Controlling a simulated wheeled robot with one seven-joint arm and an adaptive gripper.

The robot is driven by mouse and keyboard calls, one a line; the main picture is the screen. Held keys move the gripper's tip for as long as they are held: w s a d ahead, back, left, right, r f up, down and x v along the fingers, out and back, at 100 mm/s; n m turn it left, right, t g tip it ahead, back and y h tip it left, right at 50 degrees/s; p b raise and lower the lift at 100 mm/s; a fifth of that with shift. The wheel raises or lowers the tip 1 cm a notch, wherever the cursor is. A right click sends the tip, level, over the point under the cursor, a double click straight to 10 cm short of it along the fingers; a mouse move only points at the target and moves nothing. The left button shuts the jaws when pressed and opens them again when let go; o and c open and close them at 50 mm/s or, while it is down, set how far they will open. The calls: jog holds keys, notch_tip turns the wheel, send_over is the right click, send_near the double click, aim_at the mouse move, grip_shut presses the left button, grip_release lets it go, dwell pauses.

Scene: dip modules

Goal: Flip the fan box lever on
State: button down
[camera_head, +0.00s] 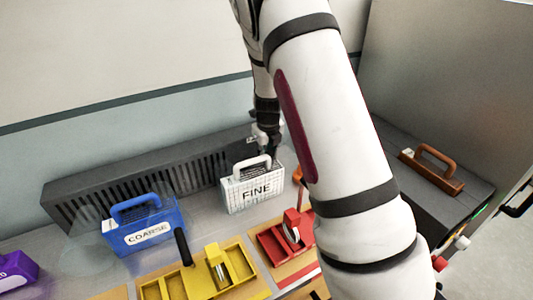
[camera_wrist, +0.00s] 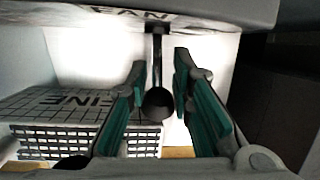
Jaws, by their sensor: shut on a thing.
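The fan box, a grey casing with a "FAN" label, spans the top of the wrist view (camera_wrist: 225,14). Its lever (camera_wrist: 157,60) is a thin dark rod that points down in that view and ends in a round black knob. My gripper (camera_wrist: 158,105) has a green-padded finger on each side of the knob and is shut on the lever. In the head view my gripper (camera_head: 266,142) is behind the white FINE module; the lever is hidden there.
The white FINE module (camera_head: 238,203) stands close to my gripper. A blue COARSE module (camera_head: 128,244) stands left of it, before a long slotted dark grille (camera_head: 90,192). Yellow (camera_head: 237,268) and red trays lie in front. A dark case with a brown handle (camera_head: 432,170) is at right.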

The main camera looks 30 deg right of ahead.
jog(key=shift+w+a+r, duration=0.2)
jog(key=shift+w+a, duration=0.05)
jog(key=shift+a, duration=0.15)
jog(key=c, duration=1.3)
grip_release()
jog(key=shift+d, duration=0.1)
jog(key=shift+s+r, duration=0.1)
jog(key=v, duration=1.2)
